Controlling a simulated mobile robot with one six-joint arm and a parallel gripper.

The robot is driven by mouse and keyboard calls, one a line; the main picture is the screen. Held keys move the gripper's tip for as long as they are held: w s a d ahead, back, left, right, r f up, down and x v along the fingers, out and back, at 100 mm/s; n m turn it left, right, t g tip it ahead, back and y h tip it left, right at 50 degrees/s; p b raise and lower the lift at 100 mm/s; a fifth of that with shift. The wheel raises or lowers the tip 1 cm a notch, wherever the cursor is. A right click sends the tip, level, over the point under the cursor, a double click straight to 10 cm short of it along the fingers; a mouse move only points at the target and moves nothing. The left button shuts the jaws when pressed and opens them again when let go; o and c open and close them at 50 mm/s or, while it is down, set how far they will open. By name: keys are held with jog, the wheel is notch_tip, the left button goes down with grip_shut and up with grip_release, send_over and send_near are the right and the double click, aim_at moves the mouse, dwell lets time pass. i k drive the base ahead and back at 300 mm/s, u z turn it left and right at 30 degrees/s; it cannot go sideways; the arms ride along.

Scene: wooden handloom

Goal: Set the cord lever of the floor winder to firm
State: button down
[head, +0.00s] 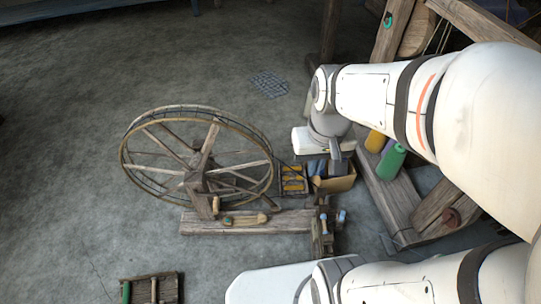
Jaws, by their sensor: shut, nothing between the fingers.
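The floor winder, a large spoked wooden wheel (197,160) on a low wooden base beam (290,220), stands on the floor left of centre. A small wooden piece with a green mark (228,220) lies along the beam below the hub. It may be the cord lever, but its setting is too small to read. A short tan handle (215,206) stands beside it. My gripper (336,160) is shut and empty, right of the wheel and above the crates. It is apart from the winder, and its fingertips are small in the picture.
Blue-topped pegs rise at the beam's right end. Floor left of the wheel is clear.

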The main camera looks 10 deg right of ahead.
aim_at(263, 196)
jog(key=z, duration=0.25)
jog(key=k, duration=1.1)
jog(key=u, duration=0.65)
jog(key=i, duration=1)
jog(key=u, duration=0.05)
